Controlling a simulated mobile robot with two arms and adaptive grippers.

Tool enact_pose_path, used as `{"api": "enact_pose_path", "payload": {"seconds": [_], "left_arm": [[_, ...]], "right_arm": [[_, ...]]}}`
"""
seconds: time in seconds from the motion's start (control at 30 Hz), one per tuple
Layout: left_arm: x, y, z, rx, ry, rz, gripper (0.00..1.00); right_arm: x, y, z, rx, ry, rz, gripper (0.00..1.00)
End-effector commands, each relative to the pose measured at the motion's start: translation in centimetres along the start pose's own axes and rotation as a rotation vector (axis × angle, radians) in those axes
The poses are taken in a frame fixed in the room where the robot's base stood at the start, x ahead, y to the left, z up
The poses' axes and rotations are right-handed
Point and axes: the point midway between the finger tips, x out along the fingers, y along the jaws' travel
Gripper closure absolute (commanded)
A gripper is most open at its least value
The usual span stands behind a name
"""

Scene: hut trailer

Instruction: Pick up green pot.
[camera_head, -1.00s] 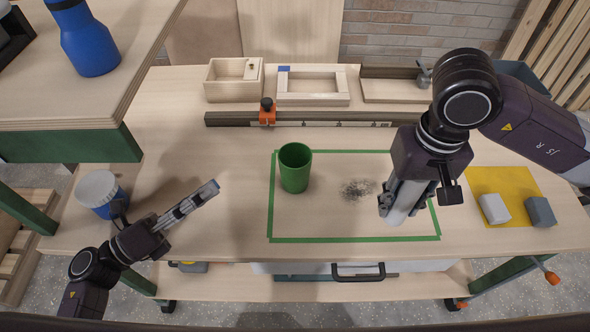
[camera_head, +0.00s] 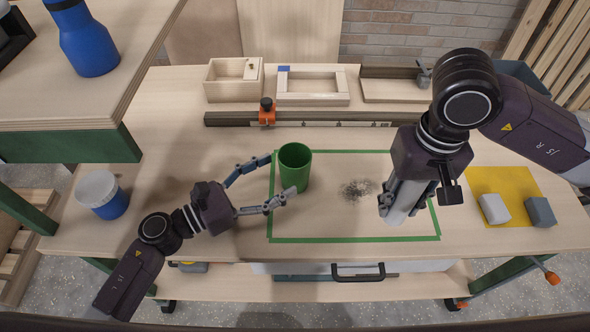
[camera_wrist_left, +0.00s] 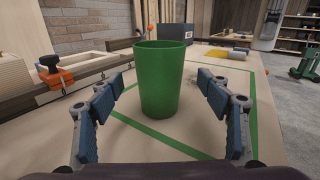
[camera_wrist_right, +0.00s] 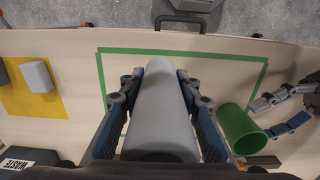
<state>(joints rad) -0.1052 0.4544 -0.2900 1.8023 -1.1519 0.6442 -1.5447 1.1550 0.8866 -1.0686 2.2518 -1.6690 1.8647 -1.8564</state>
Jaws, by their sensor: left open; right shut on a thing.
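The green pot (camera_head: 295,169) stands upright on the workbench, inside the left part of a green-taped rectangle. My left gripper (camera_head: 280,178) is open, with its fingers pointing at the pot from the left and the pot just in front of the fingertips. In the left wrist view the pot (camera_wrist_left: 160,85) stands centred beyond the two spread fingers. My right gripper (camera_head: 405,200) is shut on a grey-white cylinder (camera_wrist_right: 160,105), above the right part of the rectangle. The right wrist view shows the pot (camera_wrist_right: 240,128) at the right, near the left fingers.
A patch of dark debris (camera_head: 358,189) lies between the pot and my right gripper. A yellow mat (camera_head: 502,182) holds two small blocks at right. Wooden trays (camera_head: 313,98) and an orange clamp (camera_head: 267,112) line the back.

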Motion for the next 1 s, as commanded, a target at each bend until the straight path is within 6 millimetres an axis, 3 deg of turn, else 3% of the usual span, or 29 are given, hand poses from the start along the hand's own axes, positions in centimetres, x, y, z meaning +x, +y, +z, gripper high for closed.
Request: {"api": "enact_pose_path", "payload": {"seconds": [0.17, 0.43, 0.73, 1.0], "left_arm": [[1.3, 0.0, 0.1, -0.001, -0.001, 0.000, 0.29], [5.1, 0.1, 0.3, -0.001, -0.001, 0.000, 0.29], [5.8, 0.0, 0.2, -0.003, 0.001, 0.000, 0.29], [5.8, 0.0, 0.2, -0.002, 0.001, 0.000, 0.57]], "right_arm": [[0.0, 0.0, 0.0, 0.000, 0.000, 0.000, 0.94], [0.0, 0.0, 0.0, 0.000, 0.000, 0.000, 0.94], [0.0, 0.0, 0.0, 0.000, 0.000, 0.000, 0.94], [0.0, 0.0, 0.0, 0.000, 0.000, 0.000, 0.94]]}}
